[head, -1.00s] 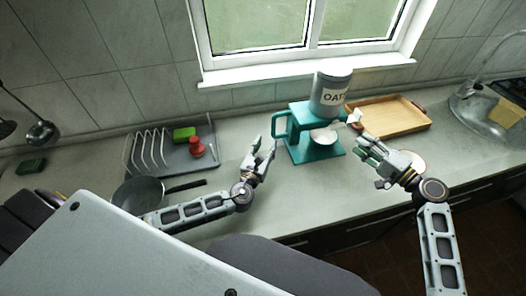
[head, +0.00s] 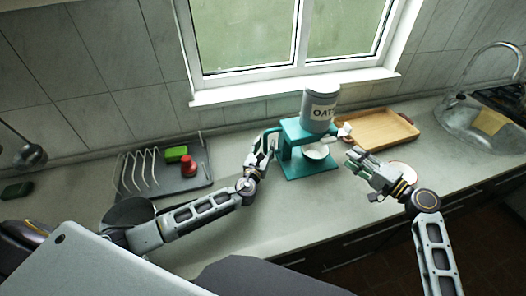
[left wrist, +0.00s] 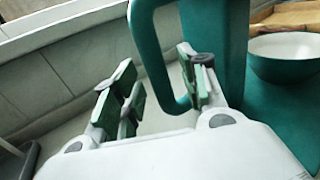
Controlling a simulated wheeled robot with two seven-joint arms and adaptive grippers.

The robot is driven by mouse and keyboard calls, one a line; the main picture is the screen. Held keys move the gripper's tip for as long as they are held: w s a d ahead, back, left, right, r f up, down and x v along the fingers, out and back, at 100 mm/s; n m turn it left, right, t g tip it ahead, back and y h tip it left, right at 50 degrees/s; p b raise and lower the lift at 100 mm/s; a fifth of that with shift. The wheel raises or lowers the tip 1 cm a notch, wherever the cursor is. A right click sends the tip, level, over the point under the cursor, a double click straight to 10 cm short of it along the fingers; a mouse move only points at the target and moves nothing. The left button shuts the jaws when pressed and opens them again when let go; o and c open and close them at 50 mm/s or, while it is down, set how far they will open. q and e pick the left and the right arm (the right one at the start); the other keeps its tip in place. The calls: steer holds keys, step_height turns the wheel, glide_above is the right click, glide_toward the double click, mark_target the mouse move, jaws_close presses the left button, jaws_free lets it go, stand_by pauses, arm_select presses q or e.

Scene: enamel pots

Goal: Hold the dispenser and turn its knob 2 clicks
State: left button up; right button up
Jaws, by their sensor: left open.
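The dispenser is a teal stand (head: 290,132) with a grey canister (head: 320,110) marked OATS on top, upright on the counter. A pale knob (head: 345,130) sticks out at its right side. Its teal handle (left wrist: 152,60) is on the left side. My left gripper (head: 262,150) is open at the handle; in the left wrist view, its fingers (left wrist: 160,90) stand on either side of the handle's bar, with gaps visible. My right gripper (head: 354,160) is in front of and below the knob, apart from it; its finger opening is unclear.
A white-inside bowl (head: 316,152) sits under the spout. A wooden tray (head: 380,130) lies behind right, near the sink (head: 480,125). A drying rack (head: 140,172) with a green sponge (head: 176,153) and a red item (head: 188,168) is at left. A dark pan (head: 125,212) is partly behind my left arm.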

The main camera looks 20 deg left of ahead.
arm_select(q)
steer(key=shift+w, duration=0.3)
jaws_close()
stand_by(0.5)
